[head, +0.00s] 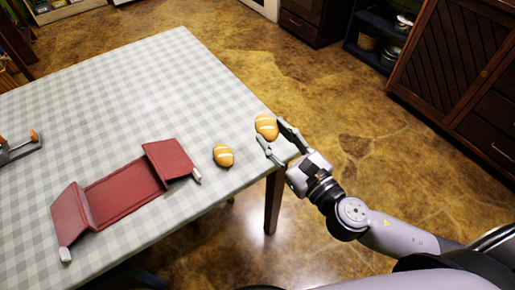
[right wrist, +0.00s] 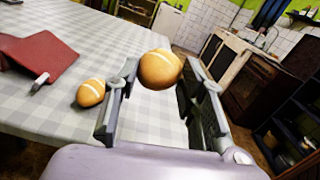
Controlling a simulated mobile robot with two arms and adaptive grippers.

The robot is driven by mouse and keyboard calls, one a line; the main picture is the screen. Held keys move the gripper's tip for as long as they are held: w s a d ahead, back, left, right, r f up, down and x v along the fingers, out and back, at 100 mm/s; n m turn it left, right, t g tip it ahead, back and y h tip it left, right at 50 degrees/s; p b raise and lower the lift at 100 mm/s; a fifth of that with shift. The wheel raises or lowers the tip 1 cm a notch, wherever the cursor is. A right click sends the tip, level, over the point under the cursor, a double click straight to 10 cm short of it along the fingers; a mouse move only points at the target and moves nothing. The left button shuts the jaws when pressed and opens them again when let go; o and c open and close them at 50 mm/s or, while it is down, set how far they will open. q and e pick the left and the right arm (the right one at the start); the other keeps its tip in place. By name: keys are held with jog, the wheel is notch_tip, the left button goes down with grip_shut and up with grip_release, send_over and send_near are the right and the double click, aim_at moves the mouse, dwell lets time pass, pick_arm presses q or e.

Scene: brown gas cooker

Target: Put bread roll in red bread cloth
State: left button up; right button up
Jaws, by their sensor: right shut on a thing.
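The red bread cloth (head: 122,194) lies on the table as a shallow open holder, with raised flaps at both ends and pale corner tabs. Part of it shows at the left of the right wrist view (right wrist: 40,58). My right gripper (head: 274,135) is at the table's right corner, shut on a bread roll (head: 266,127). In the right wrist view this golden roll (right wrist: 160,69) sits between the fingers. A second, similar roll (head: 223,155) lies on the table between the cloth and my gripper; the right wrist view shows it left of the fingers (right wrist: 90,93). My left gripper is not seen.
The table (head: 130,90) has a grey-and-white checked cover and is clear behind the red cloth. A grey object with a brown part (head: 20,148) is at the left edge. Dark cabinets (head: 460,75) stand across the floor at the right.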

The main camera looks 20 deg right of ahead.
aim_at(269, 119)
jog(key=w+y+b, duration=0.1)
jog(key=w+f+n+b, duration=0.1)
jog(key=w+f+n+g+y+b, duration=0.1)
jog(key=shift+w+a+f+y, duration=0.2)
jog(key=shift+w+a+y, duration=0.05)
jog(key=shift+a+y, duration=0.05)
jog(key=w+b, duration=0.1)
jog(key=b, duration=0.1)
jog(key=w+n+g+y+b, duration=0.1)
jog(key=shift+w+d+b, duration=0.35)
jog(key=shift+w+b, duration=0.05)
pick_arm(q)
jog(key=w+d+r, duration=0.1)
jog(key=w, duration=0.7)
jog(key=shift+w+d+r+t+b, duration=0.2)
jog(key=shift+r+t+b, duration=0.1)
jog(key=shift+b, duration=0.1)
pick_arm(e)
jog(key=shift+w+d+r+n+g+y, duration=0.3)
jog(key=shift+w+r+y, duration=0.1)
jog(key=shift+y, duration=0.1)
